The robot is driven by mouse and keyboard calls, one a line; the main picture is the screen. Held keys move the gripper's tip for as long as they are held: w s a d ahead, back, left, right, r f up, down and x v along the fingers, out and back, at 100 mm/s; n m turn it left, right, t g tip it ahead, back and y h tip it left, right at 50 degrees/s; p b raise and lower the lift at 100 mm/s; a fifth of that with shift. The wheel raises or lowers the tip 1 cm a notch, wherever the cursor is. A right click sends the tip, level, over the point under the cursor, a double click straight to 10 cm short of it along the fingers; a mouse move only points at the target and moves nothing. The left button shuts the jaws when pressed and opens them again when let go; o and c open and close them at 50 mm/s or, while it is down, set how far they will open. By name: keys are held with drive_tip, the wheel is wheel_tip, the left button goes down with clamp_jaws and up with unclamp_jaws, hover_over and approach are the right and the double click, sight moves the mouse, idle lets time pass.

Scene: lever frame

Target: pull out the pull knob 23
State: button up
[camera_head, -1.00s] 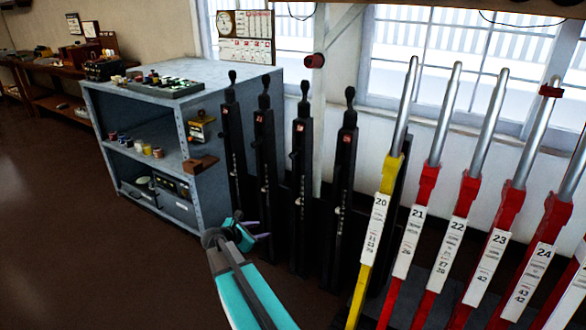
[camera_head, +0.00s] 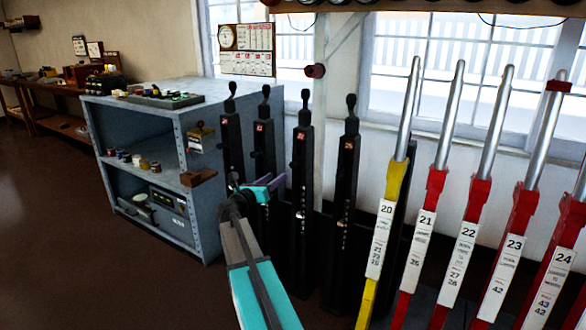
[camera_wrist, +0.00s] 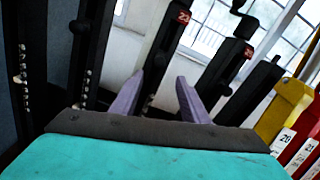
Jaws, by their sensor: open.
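Several tall black posts with small red number tags and side knobs stand in a row; the tags are too small to read surely, so I cannot tell which bears pull knob 23. The leftmost post (camera_head: 231,150) is beside the grey shelf, and a second post (camera_head: 265,150) is right of it. My gripper (camera_head: 279,183) is open and empty, in front of the second and third posts (camera_head: 302,190). In the wrist view, its two purple fingers (camera_wrist: 160,78) point towards a tagged black post (camera_wrist: 165,55). A red lever with plate 23 (camera_head: 508,250) stands at the right.
A grey metal shelf (camera_head: 190,230) stands left of the posts. Yellow lever 20 (camera_head: 381,235) and red levers 21 (camera_head: 420,250), 22 (camera_head: 463,250) and 24 (camera_head: 555,280) stand to the right. The brown floor (camera_head: 60,250) at the left is clear.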

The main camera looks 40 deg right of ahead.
sight(292, 166)
drive_tip(key=shift+b+x, duration=1.05)
drive_tip(key=shift+x, duration=5.85)
drive_tip(key=shift+s, duration=0.1)
clamp_jaws()
